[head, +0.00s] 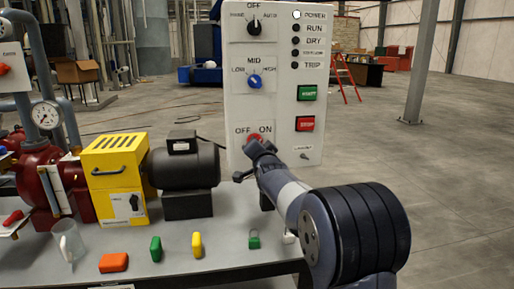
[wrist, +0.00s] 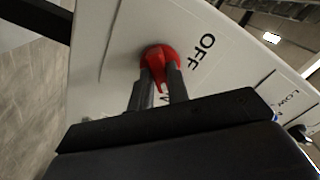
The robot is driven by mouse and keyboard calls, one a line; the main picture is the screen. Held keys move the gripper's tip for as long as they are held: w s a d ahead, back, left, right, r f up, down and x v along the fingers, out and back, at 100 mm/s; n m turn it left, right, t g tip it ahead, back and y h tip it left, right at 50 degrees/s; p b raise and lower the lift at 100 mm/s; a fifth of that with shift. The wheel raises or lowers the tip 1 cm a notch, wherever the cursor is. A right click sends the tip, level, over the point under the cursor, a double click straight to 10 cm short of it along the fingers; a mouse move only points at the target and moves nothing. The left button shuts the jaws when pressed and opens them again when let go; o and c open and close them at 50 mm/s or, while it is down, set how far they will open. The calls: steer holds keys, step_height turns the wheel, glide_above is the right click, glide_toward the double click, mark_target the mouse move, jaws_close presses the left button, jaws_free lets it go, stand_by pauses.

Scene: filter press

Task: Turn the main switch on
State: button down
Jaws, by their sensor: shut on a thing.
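The main switch is a red rotary knob (head: 255,138) low on the white control panel (head: 315,90), below the OFF and ON lettering. In the wrist view the red knob (wrist: 158,55) sits between my two fingers, its narrow end pointing down toward partly hidden lettering. OFF shows to its right. My gripper (head: 259,148) is shut on the knob, and its fingers (wrist: 161,88) flank the narrow part. The fingers and gripper body hide part of the knob and label. The POWER lamp (head: 296,14) looks white and lit; the lamps below it are dark.
The panel also bears a black selector (head: 254,27), a blue selector (head: 254,81), a green button (head: 307,93) and a red button (head: 305,124). Left stand a black motor (head: 185,165) and a yellow box (head: 118,170). Several coloured pieces lie on the bench. Floor at right is open.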

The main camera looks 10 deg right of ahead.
steer(key=c, duration=1.4)
jaws_free()
steer(key=shift+o, duration=0.2)
steer(key=s, duration=1)
steer(key=shift+s, duration=0.4)
steer(key=w, duration=1.1)
steer(key=shift+s, duration=0.1)
